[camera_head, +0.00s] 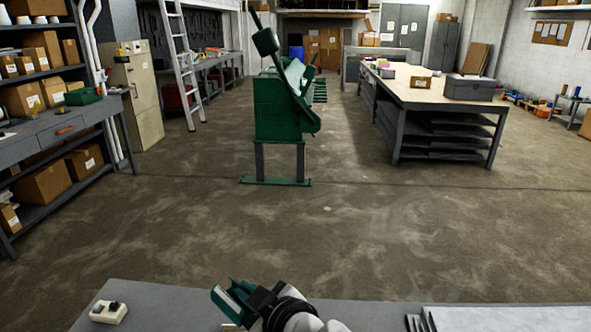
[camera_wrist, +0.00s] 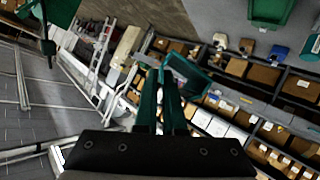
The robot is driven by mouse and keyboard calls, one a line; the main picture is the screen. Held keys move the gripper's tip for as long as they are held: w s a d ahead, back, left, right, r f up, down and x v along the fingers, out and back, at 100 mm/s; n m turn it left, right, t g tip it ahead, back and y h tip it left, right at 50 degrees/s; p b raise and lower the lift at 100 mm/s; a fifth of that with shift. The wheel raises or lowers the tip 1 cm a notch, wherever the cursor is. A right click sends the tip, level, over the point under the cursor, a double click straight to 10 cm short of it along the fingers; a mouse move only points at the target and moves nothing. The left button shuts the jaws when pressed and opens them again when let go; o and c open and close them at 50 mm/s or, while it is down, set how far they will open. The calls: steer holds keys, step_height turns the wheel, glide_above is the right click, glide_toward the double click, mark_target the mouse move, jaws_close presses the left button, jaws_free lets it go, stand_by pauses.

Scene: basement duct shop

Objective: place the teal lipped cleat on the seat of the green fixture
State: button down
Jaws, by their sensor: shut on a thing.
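My gripper (camera_head: 240,297) is at the bottom middle of the head view, above the grey bench in front of me. In the wrist view, its two dark teal fingers (camera_wrist: 162,98) reach up from a black palm and are close together. The teal lipped cleat (camera_wrist: 190,76) is held at the fingertips and sticks out to the right, tilted. In the head view, gripper and cleat blend into one small teal shape, so I cannot separate them clearly. I cannot make out the green fixture or its seat in either view.
The grey bench (camera_head: 165,305) carries a small beige box with black knobs (camera_head: 108,312) at left and pale sheets (camera_head: 505,318) at right. Beyond lie open floor, a large green machine (camera_head: 283,115), a worktable (camera_head: 440,98) and shelves with cartons (camera_head: 45,185).

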steer(key=s+a+f+n+g+y, duration=0.2)
steer(key=s+a+f+n+g, duration=0.15)
steer(key=s+a, duration=0.7)
steer(key=s+a+f+n+g+y, duration=0.25)
steer(key=s+a+f+n, duration=0.25)
steer(key=s+a, duration=0.6)
steer(key=f, duration=0.4)
steer(key=w+f, duration=0.1)
steer(key=f, duration=0.8)
steer(key=shift+w+a+f, duration=0.15)
steer(key=shift+a+f, duration=0.15)
steer(key=shift+a, duration=0.05)
steer(key=shift+f, duration=2.3)
steer(key=shift+f, duration=0.15)
steer(key=c, duration=1)
jaws_free()
